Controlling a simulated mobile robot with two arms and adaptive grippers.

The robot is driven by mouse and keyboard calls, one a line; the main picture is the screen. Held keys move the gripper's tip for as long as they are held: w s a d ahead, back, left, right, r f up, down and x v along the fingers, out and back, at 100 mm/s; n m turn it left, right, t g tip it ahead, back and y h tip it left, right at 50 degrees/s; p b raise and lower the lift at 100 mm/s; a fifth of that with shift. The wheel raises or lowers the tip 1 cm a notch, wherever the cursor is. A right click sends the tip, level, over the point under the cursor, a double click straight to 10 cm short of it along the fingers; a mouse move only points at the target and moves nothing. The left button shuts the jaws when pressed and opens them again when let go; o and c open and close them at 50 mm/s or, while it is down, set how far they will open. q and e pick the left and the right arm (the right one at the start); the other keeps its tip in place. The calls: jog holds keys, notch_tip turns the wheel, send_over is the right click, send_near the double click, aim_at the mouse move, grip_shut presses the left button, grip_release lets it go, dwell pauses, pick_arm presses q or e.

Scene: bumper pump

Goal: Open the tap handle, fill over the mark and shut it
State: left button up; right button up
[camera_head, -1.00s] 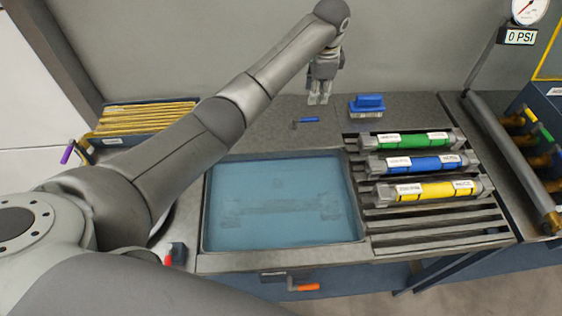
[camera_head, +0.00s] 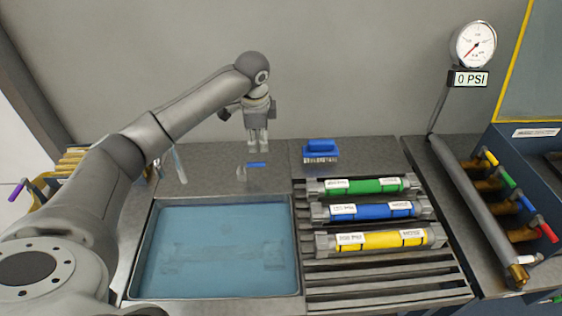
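A tap (camera_head: 241,173) with a small blue handle (camera_head: 257,164) stands at the back edge of the tank (camera_head: 296,240). The tank's inside is blue, with faint shapes on its floor; I cannot make out a fill mark or a water level. My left gripper (camera_head: 258,150) points down just above and behind the blue handle. Its fingers look close together with nothing seen between them; whether they are open or shut, or touch the handle, is unclear. My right gripper is out of view.
Green (camera_head: 362,186), blue (camera_head: 371,210) and yellow (camera_head: 380,240) cylinders lie on a slatted rack right of the tank. A blue brush (camera_head: 320,151) sits behind. A gauge (camera_head: 473,44) reads 0 PSI. Several coloured valve handles are at right, including a red one (camera_head: 547,229).

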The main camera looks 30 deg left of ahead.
pick_arm(q)
jog(key=p, duration=0.1)
send_over(258, 163)
jog(key=s, duration=0.2)
notch_tip(258, 163, down, 4)
jog(key=f, duration=0.1)
jog(key=w+f, duration=0.1)
jog(key=f, duration=0.1)
jog(key=f+p, duration=0.1)
jog(key=f, duration=0.1)
jog(key=shift+w+d+f, duration=0.1)
jog(key=shift+w+f, duration=0.15)
jog(key=shift+w, duration=0.05)
jog(key=shift+f, duration=0.6)
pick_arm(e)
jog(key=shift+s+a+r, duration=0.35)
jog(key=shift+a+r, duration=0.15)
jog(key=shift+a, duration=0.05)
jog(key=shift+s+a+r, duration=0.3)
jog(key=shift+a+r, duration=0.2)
pick_arm(q)
grip_shut()
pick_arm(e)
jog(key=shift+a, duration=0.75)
pick_arm(q)
jog(key=shift+w, duration=0.1)
